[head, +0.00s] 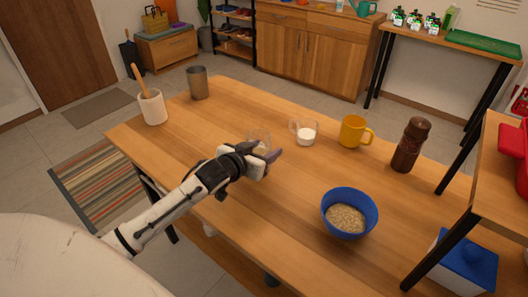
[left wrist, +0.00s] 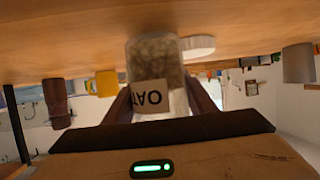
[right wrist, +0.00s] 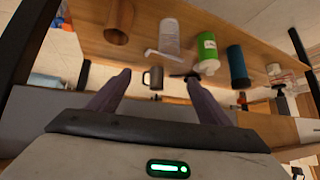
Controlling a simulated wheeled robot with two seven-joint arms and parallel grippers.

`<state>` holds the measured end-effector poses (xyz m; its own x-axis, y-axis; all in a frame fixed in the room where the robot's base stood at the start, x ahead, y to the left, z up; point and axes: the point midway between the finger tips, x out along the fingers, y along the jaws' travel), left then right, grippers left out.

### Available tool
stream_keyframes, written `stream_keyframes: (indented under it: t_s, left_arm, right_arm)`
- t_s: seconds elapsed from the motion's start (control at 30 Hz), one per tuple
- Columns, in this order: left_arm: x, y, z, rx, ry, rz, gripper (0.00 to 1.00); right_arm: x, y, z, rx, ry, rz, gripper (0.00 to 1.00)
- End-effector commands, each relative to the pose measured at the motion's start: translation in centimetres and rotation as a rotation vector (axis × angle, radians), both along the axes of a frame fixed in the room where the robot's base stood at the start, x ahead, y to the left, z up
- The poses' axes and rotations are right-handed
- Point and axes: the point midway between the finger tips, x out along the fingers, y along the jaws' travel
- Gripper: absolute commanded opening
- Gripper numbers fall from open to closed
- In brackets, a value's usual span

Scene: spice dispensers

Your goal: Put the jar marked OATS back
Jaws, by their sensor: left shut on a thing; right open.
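My left gripper (head: 268,155) is shut on the glass jar marked OATS (left wrist: 155,62), which shows between its fingers in the left wrist view. That view is upside down, so the inverted label fits an upright jar. Pale contents show in the jar. In the head view the jar (head: 259,138) is partly hidden behind my gripper, over the wooden table (head: 270,210). I cannot tell whether its base touches the table. My right gripper (right wrist: 155,85) is open and empty in the right wrist view, and is outside the head view.
A blue bowl of oats (head: 349,213) stands at the table's front right. A glass cup with white contents (head: 306,134), a yellow mug (head: 352,132) and a brown pepper mill (head: 409,146) stand to the jar's right. A utensil crock (head: 152,108) and grey tumbler (head: 198,83) stand back left.

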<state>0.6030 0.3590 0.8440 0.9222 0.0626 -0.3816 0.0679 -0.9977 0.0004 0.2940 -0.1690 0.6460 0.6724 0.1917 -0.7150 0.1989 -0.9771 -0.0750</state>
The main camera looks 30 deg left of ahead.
Motion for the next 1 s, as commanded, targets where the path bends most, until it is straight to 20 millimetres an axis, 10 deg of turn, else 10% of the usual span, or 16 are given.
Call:
stream_keyframes:
  t_s: [0.4,0.43,0.53,1.0]
  left_arm:
    - [0.0,0.0,-0.9,0.0,-0.003,-0.001,0.21]
    - [0.0,0.0,-1.0,0.0,-0.001,0.0,0.56]
    - [0.0,0.0,-0.9,0.0,-0.001,0.0,0.69]
    - [-1.4,-0.1,-0.1,-0.001,0.0,-0.002,0.69]
  right_arm:
    - [0.0,0.0,-0.2,0.0,-0.001,0.0,0.72]
    - [0.1,0.0,-0.2,0.0,-0.001,0.0,0.72]
    - [0.1,0.0,-0.1,0.0,-0.002,0.0,0.72]
    - [0.2,0.0,0.2,0.0,-0.004,0.0,0.72]
